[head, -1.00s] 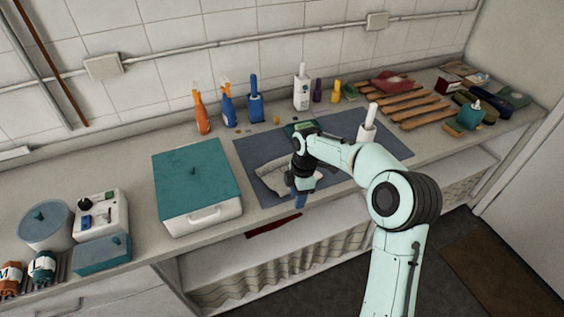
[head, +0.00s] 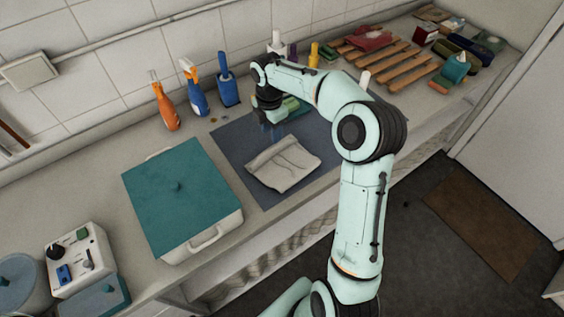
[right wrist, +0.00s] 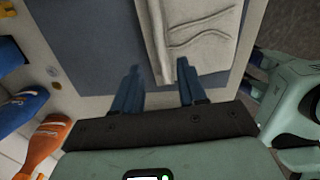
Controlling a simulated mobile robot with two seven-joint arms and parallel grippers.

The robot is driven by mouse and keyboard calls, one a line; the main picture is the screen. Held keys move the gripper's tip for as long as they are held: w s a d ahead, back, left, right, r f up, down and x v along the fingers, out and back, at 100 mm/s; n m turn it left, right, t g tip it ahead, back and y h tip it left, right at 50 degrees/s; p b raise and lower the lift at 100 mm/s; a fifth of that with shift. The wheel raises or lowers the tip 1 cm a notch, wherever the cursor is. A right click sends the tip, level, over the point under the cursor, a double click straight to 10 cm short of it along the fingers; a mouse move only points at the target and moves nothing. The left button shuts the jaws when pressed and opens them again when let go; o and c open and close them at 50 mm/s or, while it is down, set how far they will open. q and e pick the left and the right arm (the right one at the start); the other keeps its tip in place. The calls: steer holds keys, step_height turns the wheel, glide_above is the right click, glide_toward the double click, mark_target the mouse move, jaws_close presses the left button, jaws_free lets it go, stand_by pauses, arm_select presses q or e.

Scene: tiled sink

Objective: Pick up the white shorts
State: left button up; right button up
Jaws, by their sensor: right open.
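The white shorts (head: 283,165) lie folded flat on the dark blue mat (head: 232,140), near its front edge. They show up close in the right wrist view (right wrist: 205,35). My right gripper (head: 277,131) is just behind the shorts, pointing down over the mat. In the right wrist view its two blue fingers (right wrist: 158,66) are spread apart with nothing between them at the tips except the shorts' edge beyond. I cannot tell whether a fingertip touches the cloth. My left gripper is not in view.
A teal-lidded box (head: 180,195) stands left of the mat. An orange spray bottle (head: 164,103), a blue spray bottle (head: 194,90) and a blue brush holder (head: 227,85) stand behind. A green item (head: 290,108) sits beside my gripper. A wooden rack (head: 395,65) is at the right.

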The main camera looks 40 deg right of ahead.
mark_target(273, 147)
step_height(273, 147, down, 2)
steer(key=shift+w, duration=0.15)
steer(key=shift+s+d+f, duration=0.1)
steer(key=shift+f, duration=1.2)
steer(key=shift+s+f, duration=0.1)
steer(key=shift+f, duration=1.2)
jaws_close()
